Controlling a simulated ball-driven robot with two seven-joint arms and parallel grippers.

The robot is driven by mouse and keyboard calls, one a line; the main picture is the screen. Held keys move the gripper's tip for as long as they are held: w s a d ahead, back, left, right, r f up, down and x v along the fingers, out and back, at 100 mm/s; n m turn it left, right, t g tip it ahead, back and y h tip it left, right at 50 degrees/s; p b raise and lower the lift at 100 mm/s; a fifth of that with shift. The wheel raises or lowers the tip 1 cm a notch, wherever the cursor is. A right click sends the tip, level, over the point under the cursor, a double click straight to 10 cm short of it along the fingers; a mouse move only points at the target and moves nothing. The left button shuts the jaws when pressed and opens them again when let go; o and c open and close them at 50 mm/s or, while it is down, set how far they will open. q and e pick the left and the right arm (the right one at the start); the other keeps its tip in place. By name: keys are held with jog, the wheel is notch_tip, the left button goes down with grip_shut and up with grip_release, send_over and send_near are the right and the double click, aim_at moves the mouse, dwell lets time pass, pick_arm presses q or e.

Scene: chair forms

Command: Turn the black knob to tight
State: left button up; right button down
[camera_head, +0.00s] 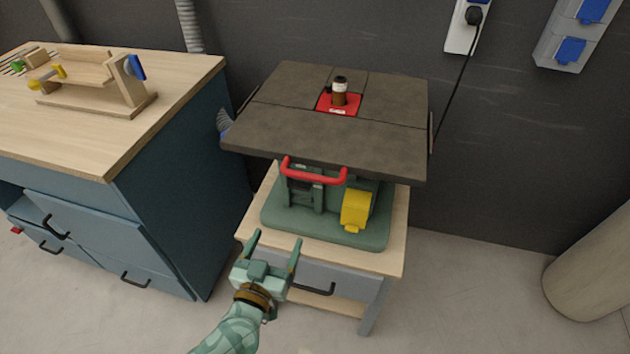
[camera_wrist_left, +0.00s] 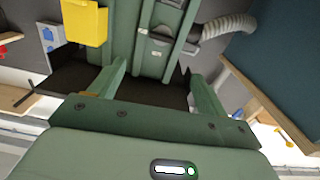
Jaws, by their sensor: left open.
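A machine with a dark grey tabletop (camera_head: 260,130) and a green body (camera_head: 325,222) stands on a small wooden-topped stand. I cannot clearly pick out the black knob in either view. A dark panel (camera_head: 301,192) shows on the machine's front, under a red bar handle (camera_head: 315,173). My left gripper (camera_head: 276,243) is open and empty, in front of the stand and below the machine's tabletop. In the left wrist view, its spread fingers (camera_wrist_left: 158,80) point toward the green body (camera_wrist_left: 155,45), with nothing between them. My right gripper is not in view.
A yellow box (camera_head: 356,210) sits on the machine's front right; it also shows in the left wrist view (camera_wrist_left: 85,22). A blue cabinet (camera_head: 180,190) stands at left.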

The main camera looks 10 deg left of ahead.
pick_arm(q)
jog(key=b, duration=0.5)
send_near(298, 188)
jog(key=w, duration=0.8)
jog(key=shift+w+f, duration=0.1)
jog(key=shift+f, duration=0.1)
jog(key=shift+w+d+r, duration=0.1)
jog(key=shift+w+r, duration=0.05)
jog(key=shift+w, duration=0.5)
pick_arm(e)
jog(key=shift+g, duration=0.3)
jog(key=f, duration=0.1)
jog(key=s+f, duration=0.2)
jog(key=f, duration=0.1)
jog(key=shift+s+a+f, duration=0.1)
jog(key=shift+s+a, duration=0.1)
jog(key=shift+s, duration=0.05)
pick_arm(q)
jog(key=c, duration=1)
